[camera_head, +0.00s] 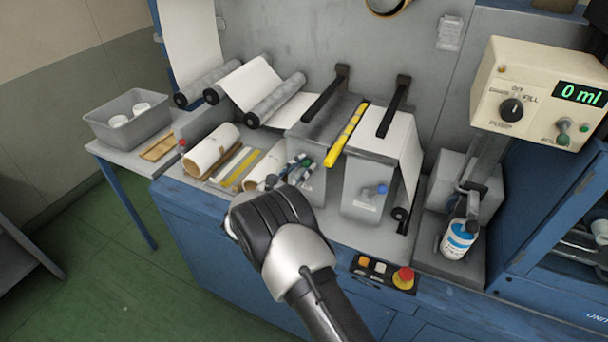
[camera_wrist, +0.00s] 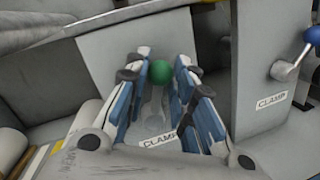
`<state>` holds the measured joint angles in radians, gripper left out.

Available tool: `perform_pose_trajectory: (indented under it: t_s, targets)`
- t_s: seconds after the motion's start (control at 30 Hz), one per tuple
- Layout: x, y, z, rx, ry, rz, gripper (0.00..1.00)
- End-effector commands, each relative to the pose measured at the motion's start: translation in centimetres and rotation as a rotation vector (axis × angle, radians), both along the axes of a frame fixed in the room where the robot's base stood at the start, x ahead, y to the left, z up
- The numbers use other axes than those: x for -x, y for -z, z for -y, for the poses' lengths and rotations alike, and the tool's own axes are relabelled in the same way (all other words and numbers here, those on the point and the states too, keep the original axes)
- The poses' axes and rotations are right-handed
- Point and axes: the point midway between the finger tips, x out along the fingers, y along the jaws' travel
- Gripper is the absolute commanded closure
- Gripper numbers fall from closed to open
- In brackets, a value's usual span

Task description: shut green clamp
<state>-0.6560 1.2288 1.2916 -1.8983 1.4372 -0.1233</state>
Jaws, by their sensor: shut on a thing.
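The green clamp's round knob (camera_wrist: 160,72) sits between my fingertips in the wrist view, in front of a grey panel. Its grey lever (camera_wrist: 152,106) runs down from the knob towards a CLAMP label (camera_wrist: 160,140), partly hidden by my fingers. My gripper (camera_wrist: 163,76), with blue and white fingers, is shut on this knob. In the head view my gripper (camera_head: 296,170) is at the front of the left grey stand (camera_head: 312,186), and my wrist hides much around it.
A second clamp with a blue knob (camera_wrist: 312,36) stands right of the green one; it also shows in the head view (camera_head: 382,190). Paper rolls (camera_head: 211,150) lie to the left. A red stop button (camera_head: 403,277) sits on the front edge. A blue-labelled bottle (camera_head: 458,240) stands further right.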

Motion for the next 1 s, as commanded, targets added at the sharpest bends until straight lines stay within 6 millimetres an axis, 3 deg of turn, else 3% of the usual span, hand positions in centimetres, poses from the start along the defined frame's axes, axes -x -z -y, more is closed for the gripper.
perform_pose_trajectory:
  t_s: [1.0]
  targets:
    - [-1.5, 1.0, -4.3, 0.855, -0.002, -0.312, 1.0]
